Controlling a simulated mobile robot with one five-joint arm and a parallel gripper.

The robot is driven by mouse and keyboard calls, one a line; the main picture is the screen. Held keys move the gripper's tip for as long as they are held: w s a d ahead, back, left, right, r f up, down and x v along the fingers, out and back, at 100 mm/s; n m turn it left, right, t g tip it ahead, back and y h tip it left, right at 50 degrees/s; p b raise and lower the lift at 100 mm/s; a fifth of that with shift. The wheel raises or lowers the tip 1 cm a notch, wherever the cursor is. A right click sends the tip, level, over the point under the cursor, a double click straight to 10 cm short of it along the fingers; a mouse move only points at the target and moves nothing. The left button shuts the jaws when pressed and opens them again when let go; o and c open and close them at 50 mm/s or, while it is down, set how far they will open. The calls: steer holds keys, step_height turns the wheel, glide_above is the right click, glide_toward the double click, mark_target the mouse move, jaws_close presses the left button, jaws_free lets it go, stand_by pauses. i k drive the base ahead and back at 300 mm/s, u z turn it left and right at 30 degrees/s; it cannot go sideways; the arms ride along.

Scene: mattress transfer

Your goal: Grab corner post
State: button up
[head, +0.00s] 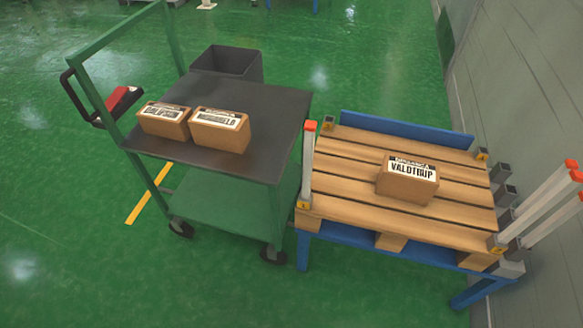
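One corner post (308,152), white with an orange-red top, stands upright at the near left corner of the wooden pallet (345,212). Several more white posts (540,203) with orange-red tops stand close together at the right, by the wall; they appear slanted in this view. Their lower ends are near the pallet's near right corner, and I cannot tell which holder each one sits in. The two far pallet corners show small yellow-marked brackets (328,122) without posts. My gripper is not in view.
A brown box (408,180) lies on the pallet, which rests on a blue stand (304,250). A wall closes the right side. Green floor is open in front.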

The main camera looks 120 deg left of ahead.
mark_target(310, 126)
steer(key=u, duration=5.55)
steer(key=i, duration=0.45)
steer(key=u, duration=0.25)
